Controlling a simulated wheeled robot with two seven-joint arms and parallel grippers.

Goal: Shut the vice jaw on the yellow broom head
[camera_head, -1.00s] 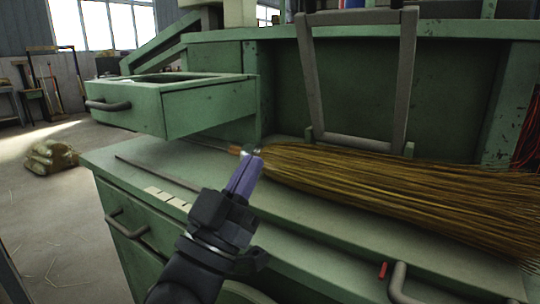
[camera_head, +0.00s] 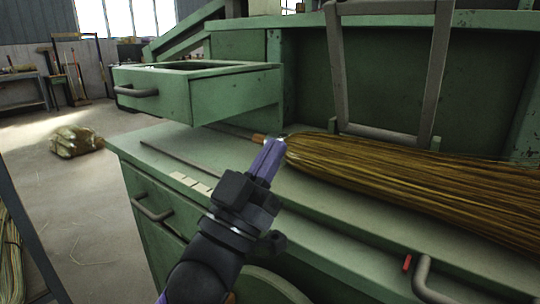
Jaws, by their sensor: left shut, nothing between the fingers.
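The yellow broom head (camera_head: 410,185) is a long straw bundle lying on the green bench, its narrow bound end to the left and its bristles spreading right out of view. A grey metal frame (camera_head: 390,132) stands upright and tilted behind it, its lower bar close to the straw. I take this for the vice jaw, and it stands open, not over the broom. My left gripper (camera_head: 272,150), with purple fingers, is shut and empty beside the broom's narrow end. I cannot tell whether it touches the broom. My right gripper is not in view.
A green drawer (camera_head: 235,99) juts out at the left, above the bench top. Drawer handles (camera_head: 152,207) and (camera_head: 426,285) project from the bench front. A small red piece (camera_head: 407,263) sits near the right handle. A straw bundle (camera_head: 75,141) lies on the floor at left.

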